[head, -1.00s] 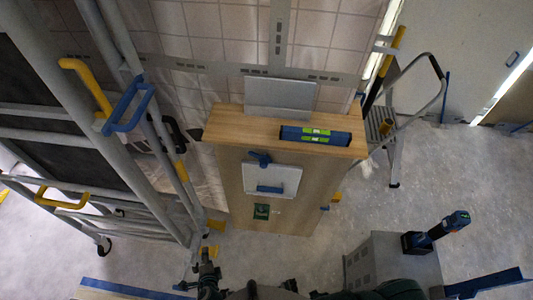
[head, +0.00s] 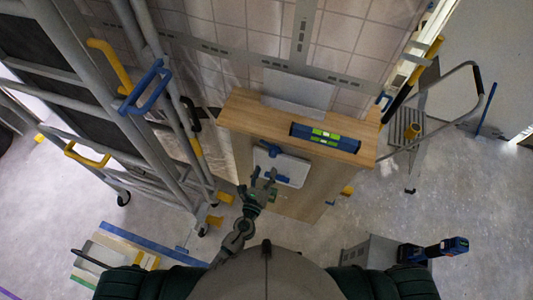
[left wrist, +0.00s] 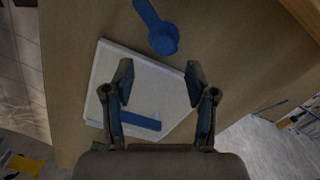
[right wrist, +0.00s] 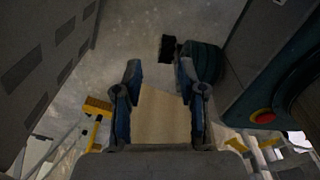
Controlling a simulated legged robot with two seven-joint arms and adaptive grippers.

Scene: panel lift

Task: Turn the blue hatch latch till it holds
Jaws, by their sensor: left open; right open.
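The blue hatch latch (head: 270,148) is on the front of a wooden cabinet, just above a white hatch (head: 292,171) with a blue bar handle. In the left wrist view the latch (left wrist: 162,38) has a round hub, and its lever runs up and left out of frame. The white hatch (left wrist: 158,85) lies below it, with the blue handle (left wrist: 138,121) near its lower edge. My left gripper (head: 263,174) is open and empty in front of the hatch; in the left wrist view its fingertips (left wrist: 160,76) are below the latch hub, apart from it. My right gripper (right wrist: 159,72) is open, away from the latch.
A scaffold (head: 150,150) stands close on the left. A stepladder (head: 410,125) stands at the right. A cordless drill (head: 435,249) rests on a grey box at lower right.

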